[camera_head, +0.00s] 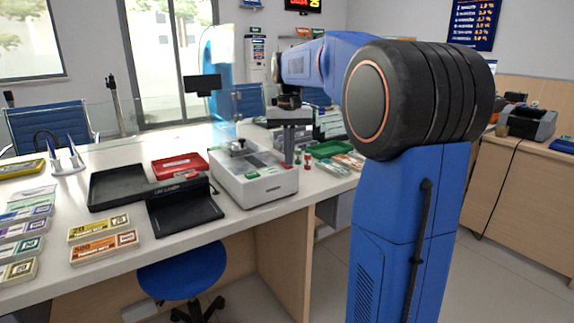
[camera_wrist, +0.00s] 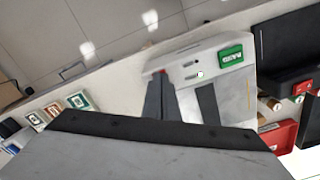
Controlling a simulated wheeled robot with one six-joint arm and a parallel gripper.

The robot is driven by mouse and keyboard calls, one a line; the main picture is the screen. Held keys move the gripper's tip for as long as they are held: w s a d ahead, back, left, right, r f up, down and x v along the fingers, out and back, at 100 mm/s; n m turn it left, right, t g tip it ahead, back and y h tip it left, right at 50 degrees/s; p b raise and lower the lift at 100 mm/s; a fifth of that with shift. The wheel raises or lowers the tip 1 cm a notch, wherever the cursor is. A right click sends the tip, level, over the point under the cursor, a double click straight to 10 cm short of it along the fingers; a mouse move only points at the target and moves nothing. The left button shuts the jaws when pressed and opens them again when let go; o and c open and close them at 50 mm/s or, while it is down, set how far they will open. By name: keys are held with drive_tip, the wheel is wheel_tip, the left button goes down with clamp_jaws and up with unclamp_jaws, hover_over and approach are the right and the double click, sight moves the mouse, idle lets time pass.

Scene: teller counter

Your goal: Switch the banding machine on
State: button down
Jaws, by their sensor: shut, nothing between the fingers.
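The banding machine (camera_head: 258,187) is a white box with a grey top, standing on the counter near its front edge. In the wrist view its white body (camera_wrist: 236,92) shows a green panel with white lettering that I cannot read surely, a small green light, dark slots and a small red spot. My gripper (camera_head: 289,148) points down by the machine's right rear in the head view. In the wrist view the fingers (camera_wrist: 160,82) are shut and empty, with the tips close to the red spot. I cannot tell whether they touch it. The gripper body hides the lower part of that view.
A black device (camera_head: 183,208), a black tray (camera_head: 117,188) and a red tray (camera_head: 180,165) lie left of the machine. A green tray (camera_head: 325,150), a small red-topped item (camera_head: 308,160) and banknote bundles (camera_head: 348,161) are on its right. A blue chair (camera_head: 183,272) stands below the counter.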

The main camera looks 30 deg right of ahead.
wheel_tip(320, 180, up, 7)
drive_tip(key=shift+f, duration=0.2)
idle(0.6)
idle(0.5)
drive_tip(key=s+a+f+n+t, duration=0.1)
drive_tip(key=s+a+f, duration=0.35)
drive_tip(key=s, duration=0.35)
drive_tip(key=s+a+f+n+t, duration=0.1)
drive_tip(key=s+a+f+n, duration=0.15)
drive_tip(key=s+a, duration=0.45)
drive_tip(key=s+a+f+n+t, duration=0.2)
drive_tip(key=s+a+f, duration=0.2)
drive_tip(key=s+f, duration=1.1)
drive_tip(key=shift+s+a+f+t, duration=0.15)
drive_tip(key=shift+f+t, duration=0.25)
drive_tip(key=shift+f, duration=0.05)
